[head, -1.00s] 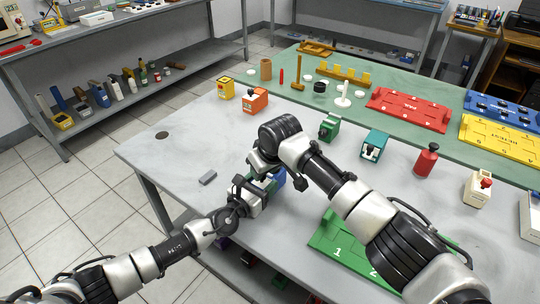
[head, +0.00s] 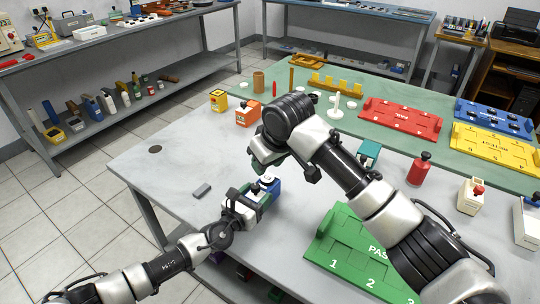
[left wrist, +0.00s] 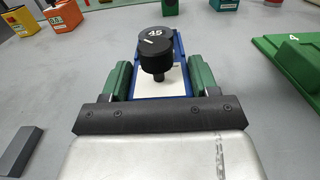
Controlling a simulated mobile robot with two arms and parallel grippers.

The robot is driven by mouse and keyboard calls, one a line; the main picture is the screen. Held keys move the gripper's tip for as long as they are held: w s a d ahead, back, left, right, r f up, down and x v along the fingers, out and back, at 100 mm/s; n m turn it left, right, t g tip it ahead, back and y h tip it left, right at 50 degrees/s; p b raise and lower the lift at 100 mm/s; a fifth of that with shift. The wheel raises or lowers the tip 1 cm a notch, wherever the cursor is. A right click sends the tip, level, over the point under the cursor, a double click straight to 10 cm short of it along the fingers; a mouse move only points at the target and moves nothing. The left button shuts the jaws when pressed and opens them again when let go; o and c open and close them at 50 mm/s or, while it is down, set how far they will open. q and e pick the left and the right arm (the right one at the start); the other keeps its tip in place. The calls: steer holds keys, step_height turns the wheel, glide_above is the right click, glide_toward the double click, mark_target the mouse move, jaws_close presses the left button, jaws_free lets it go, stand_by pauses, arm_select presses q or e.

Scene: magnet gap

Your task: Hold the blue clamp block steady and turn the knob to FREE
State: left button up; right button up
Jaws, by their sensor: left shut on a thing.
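The blue clamp block (head: 273,184) stands on the grey table in the head view, with a pale top partly visible. My left gripper (head: 256,196) is shut on it from the near left side. In the left wrist view the block (left wrist: 181,65) sits between my two green fingers. A black knob (left wrist: 157,62) stands above its white face, with a black round piece marked "45" at the top. No FREE mark is legible. My right gripper (head: 264,164) hangs just above and behind the block, apart from it as far as I can see; its fingers are mostly hidden by its own wrist.
A grey bar (head: 202,190) lies left of the block. A green numbered tray (head: 345,240) is to the right. Orange (head: 246,114) and yellow (head: 218,100) blocks stand behind. A red bottle-like item (head: 419,170) is farther right.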

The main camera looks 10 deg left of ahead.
arm_select(q)
steer(key=o, duration=1.1)
steer(key=shift+o, duration=0.2)
